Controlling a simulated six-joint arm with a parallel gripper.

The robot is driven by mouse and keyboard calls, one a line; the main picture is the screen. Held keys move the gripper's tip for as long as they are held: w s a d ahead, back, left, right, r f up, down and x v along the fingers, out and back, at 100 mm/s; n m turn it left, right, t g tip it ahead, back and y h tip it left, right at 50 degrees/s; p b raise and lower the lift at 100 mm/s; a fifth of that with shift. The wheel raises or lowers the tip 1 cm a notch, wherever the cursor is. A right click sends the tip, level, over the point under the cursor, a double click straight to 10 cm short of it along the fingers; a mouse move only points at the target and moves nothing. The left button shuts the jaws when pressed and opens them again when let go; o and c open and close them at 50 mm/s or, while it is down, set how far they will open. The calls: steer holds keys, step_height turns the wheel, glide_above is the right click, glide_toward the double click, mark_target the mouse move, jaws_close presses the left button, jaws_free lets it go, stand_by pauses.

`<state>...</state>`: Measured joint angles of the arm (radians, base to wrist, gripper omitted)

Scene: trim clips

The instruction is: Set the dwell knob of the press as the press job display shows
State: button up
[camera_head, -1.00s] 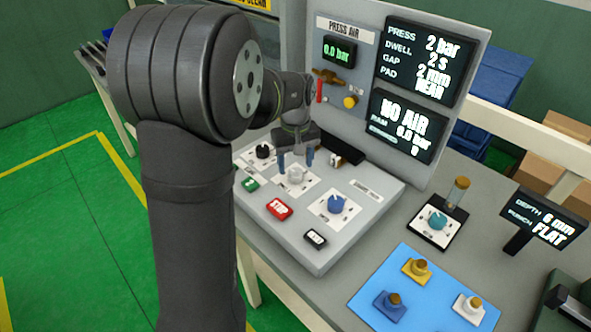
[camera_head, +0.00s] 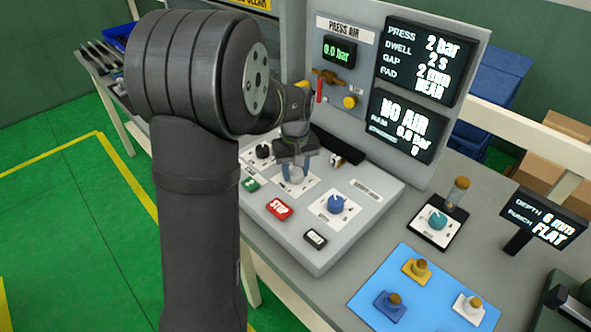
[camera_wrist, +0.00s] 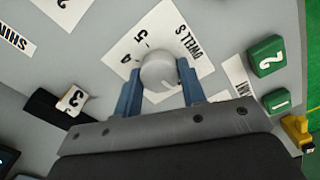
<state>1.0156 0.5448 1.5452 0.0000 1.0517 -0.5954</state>
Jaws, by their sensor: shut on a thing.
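The press job display (camera_head: 424,62) reads PRESS 2 bar, DWELL 2 S, GAP 2 mm, PAD NEAR. The dwell knob (camera_wrist: 159,70) is a light grey round knob on a white plate (camera_wrist: 122,55) lettered DWELL S, with 4 and 5 visible. My gripper (camera_wrist: 161,92) has its two blue fingers on either side of the knob and is shut on it. In the head view my gripper (camera_head: 293,168) is over the middle knob (camera_head: 297,175) of the press panel, partly covering it. Part of the dial's scale is hidden, and I cannot tell which number the knob points to.
A black knob (camera_head: 263,151) and a blue knob (camera_head: 337,203) flank the dwell knob. Green (camera_head: 250,184), red STOP (camera_head: 279,208) and black (camera_head: 315,237) buttons lie in front. A lower display (camera_head: 405,125) reads NO AIR. A blue mat (camera_head: 430,290) lies at right.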

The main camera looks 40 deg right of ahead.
mark_target(296, 172)
steer(key=m, duration=0.4)
steer(key=shift+m, duration=0.4)
steer(key=m, duration=0.4)
steer(key=shift+m, duration=0.4)
stand_by(0.3)
steer(key=o, duration=1)
steer(key=shift+r, duration=0.1)
step_height(296, 172, up, 17)
steer(key=shift+r, duration=0.15)
